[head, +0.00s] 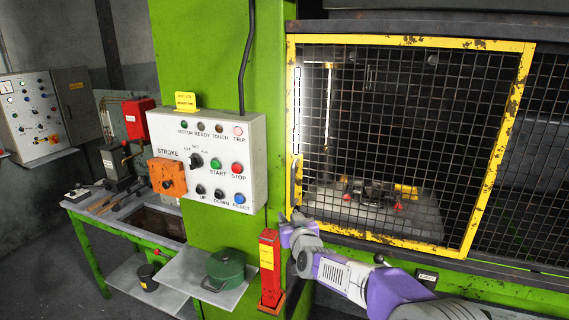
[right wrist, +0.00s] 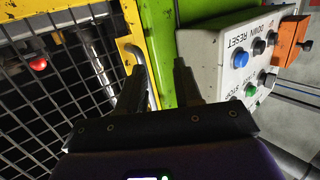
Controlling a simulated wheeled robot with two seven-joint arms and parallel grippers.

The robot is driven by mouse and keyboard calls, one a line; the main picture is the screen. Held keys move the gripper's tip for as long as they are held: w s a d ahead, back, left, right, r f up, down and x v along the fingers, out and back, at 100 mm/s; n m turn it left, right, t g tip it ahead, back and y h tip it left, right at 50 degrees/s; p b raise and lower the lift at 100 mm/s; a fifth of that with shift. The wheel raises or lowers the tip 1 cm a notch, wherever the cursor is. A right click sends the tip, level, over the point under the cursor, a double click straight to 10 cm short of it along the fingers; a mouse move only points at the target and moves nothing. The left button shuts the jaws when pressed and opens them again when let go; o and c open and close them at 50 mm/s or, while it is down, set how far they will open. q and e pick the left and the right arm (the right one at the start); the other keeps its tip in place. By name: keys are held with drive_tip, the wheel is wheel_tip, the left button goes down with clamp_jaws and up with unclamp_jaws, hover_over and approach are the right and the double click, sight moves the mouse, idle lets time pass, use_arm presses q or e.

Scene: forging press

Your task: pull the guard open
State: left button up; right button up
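The guard (head: 400,41) is a yellow-framed black mesh panel on the front of the press. It appears shut over the opening. My right gripper (head: 289,222) is at the lower end of this handle. In the right wrist view, my right gripper (right wrist: 159,66) has its two dark fingers apart. The handle (right wrist: 139,62) shows between them, close to the left finger; I cannot tell whether they touch. My left gripper is not in view.
A white control box (head: 222,145) with buttons juts out left of the guard. A red post (head: 269,268) stands just below my gripper. A green pot (head: 224,270) sits on a small shelf. A green-legged bench (head: 130,226) is further left.

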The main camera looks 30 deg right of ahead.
drive_tip(key=t+h, duration=0.1)
approach(293, 180)
drive_tip(key=w, duration=0.3)
drive_tip(key=shift+m, duration=0.3)
drive_tip(key=shift+d+p+x, duration=0.25)
drive_tip(key=shift+x, duration=1.65)
drive_tip(key=shift+d+p+x, duration=0.2)
drive_tip(key=shift+x, duration=1.75)
drive_tip(key=shift+s, duration=0.15)
clamp_jaws()
